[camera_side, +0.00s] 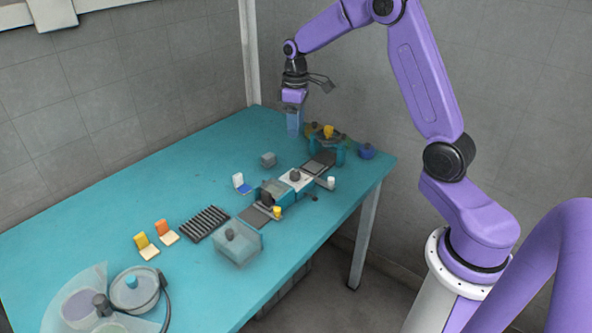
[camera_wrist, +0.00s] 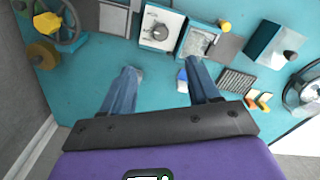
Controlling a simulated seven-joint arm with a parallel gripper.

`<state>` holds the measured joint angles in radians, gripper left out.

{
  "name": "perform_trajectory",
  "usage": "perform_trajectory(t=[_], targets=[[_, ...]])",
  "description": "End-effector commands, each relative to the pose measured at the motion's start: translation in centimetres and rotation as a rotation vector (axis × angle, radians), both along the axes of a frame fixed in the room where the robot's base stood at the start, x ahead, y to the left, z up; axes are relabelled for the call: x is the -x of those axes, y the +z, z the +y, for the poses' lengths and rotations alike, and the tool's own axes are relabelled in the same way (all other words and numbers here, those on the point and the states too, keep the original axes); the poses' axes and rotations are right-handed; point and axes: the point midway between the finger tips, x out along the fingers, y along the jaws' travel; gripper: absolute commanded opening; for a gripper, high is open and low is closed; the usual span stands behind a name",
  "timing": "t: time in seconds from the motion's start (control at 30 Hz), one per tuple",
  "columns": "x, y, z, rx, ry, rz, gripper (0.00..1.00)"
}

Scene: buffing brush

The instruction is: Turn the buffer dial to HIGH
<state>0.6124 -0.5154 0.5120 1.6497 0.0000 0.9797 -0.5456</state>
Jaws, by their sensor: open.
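The buffer's control panel is a white plate (camera_side: 303,182) on a teal housing near the table's middle right. A dark round dial (camera_side: 295,175) stands on it in the side view. In the wrist view the dial (camera_wrist: 160,32) is a small round knob on the pale panel (camera_wrist: 151,42), near the top centre. Its labels and setting are too small to read. My gripper (camera_side: 294,134) is open and empty above the table's far side, behind the panel. In the wrist view its two blue fingers (camera_wrist: 165,84) are spread wide, apart from the dial.
A wheel-like fixture with yellow parts (camera_wrist: 47,23) stands at the far right of the table in the side view. The table's left rear is clear.

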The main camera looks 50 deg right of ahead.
Motion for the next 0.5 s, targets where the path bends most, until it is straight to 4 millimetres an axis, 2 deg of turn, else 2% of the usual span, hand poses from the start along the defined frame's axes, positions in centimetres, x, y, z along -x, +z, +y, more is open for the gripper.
perform_trajectory(t=[0.5], targets=[[0.2, -9.5, 0.0, -0.001, -0.001, 0.006, 0.61]])
